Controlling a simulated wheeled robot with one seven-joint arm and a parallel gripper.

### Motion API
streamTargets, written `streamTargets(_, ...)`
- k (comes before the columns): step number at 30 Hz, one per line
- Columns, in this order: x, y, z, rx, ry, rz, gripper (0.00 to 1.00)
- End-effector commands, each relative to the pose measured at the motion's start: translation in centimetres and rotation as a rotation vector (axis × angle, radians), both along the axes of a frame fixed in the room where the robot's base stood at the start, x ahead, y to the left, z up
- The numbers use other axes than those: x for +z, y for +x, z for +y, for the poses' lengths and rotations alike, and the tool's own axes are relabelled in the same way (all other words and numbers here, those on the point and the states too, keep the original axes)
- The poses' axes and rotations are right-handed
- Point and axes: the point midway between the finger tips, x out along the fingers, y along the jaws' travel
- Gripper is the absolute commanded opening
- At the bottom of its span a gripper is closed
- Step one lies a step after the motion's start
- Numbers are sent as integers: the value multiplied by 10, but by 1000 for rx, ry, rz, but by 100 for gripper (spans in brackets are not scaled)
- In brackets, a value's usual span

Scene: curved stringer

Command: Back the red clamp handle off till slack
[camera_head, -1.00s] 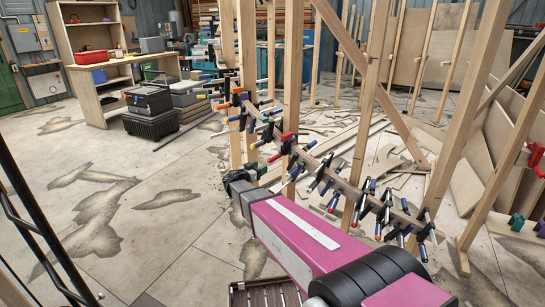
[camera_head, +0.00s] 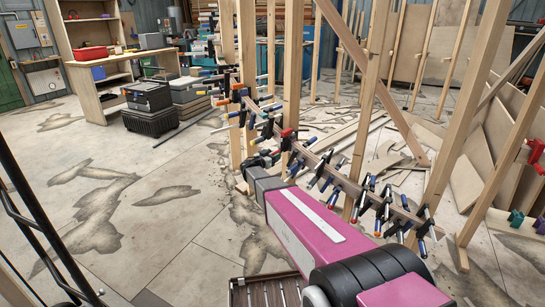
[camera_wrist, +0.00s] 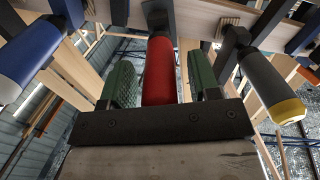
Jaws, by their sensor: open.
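The red clamp handle (camera_wrist: 159,88) stands between the two green finger pads of my gripper (camera_wrist: 160,66) in the wrist view. A narrow gap shows on each side, so neither pad appears to touch it. My gripper is open around the handle. The handle's upper end meets dark clamp metal below the wooden stringer (camera_wrist: 195,18). In the head view my gripper (camera_head: 263,161) is at the stringer's near side, below a red clamp part (camera_head: 287,133). The handle cannot be made out there.
A blue handle (camera_wrist: 38,55) is close on the left and a black handle with a yellow end (camera_wrist: 270,88) close on the right. Several more clamps line the curved stringer (camera_head: 345,180), among upright timber posts (camera_head: 365,110). The floor (camera_head: 130,230) at left is open.

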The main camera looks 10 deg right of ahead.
Motion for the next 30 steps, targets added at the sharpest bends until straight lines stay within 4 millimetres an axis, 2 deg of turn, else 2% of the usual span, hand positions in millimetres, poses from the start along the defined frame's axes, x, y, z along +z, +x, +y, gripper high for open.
streamTargets(5,0,0,0,0,0,0,56)
streamTargets(7,0,0,0,0,0,0,40)
streamTargets(10,0,0,0,0,0,0,7)
streamTargets(20,0,0,0,0,-15,17,6)
streamTargets(30,0,0,0,1,-141,165,6)
